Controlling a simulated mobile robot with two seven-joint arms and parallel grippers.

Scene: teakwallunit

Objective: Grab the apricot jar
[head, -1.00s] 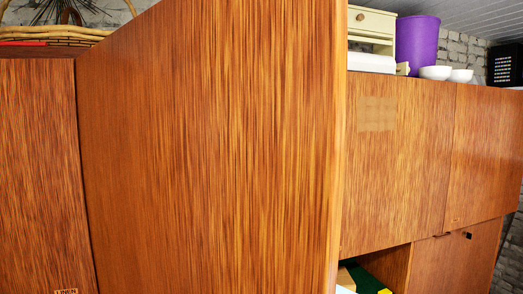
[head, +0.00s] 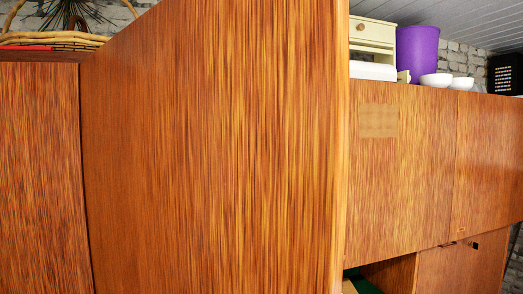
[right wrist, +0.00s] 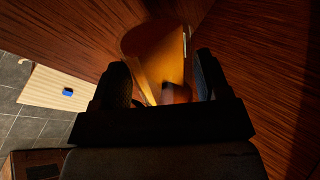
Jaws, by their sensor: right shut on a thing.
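In the right wrist view my right gripper (right wrist: 160,76) has its two dark fingers on either side of an amber-orange rounded thing (right wrist: 155,45), which looks like the apricot jar. The gripper is shut on it. A dark reddish patch shows low between the fingers; I cannot tell what it is. No label can be read. Dark wood panels surround the jar closely. In the head view neither the jar nor either gripper shows.
In the head view a large wooden panel (head: 215,150) fills the middle. Closed cupboard doors (head: 400,190) stand at right. On top are a purple bin (head: 417,52), white bowls (head: 436,80) and a wicker basket (head: 55,38). A pale board (right wrist: 65,88) lies on grey floor tiles.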

